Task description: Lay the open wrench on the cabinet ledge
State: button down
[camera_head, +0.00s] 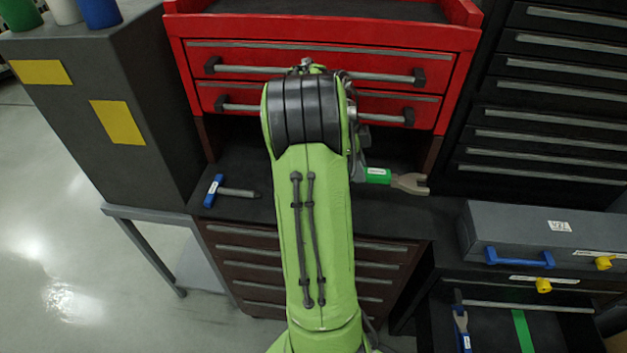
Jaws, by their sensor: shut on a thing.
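The open wrench (409,183) has a grey-tan forked head and a green handle with a white label. My gripper (363,173) is shut on the handle's left end and is mostly hidden behind my green arm. The wrench lies roughly level, head to the right, over the right part of the dark cabinet ledge (253,168). I cannot tell whether it touches the ledge or hangs just above it. The ledge runs below the red drawer chest, and my arm covers its middle.
A blue-handled tool (214,191) with a grey shaft lies on the ledge's left part. A red chest (330,38) stands above. At lower right are a grey case (535,230) and an open drawer (500,335) holding a blue-handled tool (461,328). A dark grey box (150,90) stands left.

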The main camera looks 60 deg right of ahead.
jog(key=f+b, duration=0.1)
jog(key=f, duration=0.8)
jog(key=shift+s+a+f+b, duration=0.1)
jog(key=shift+a+f+b, duration=0.1)
jog(key=shift+f+b, duration=0.15)
jog(key=shift+f, duration=0.1)
jog(key=c, duration=0.8)
grip_release()
jog(key=p+v, duration=0.2)
jog(key=v, duration=1)
jog(key=shift+a, duration=0.15)
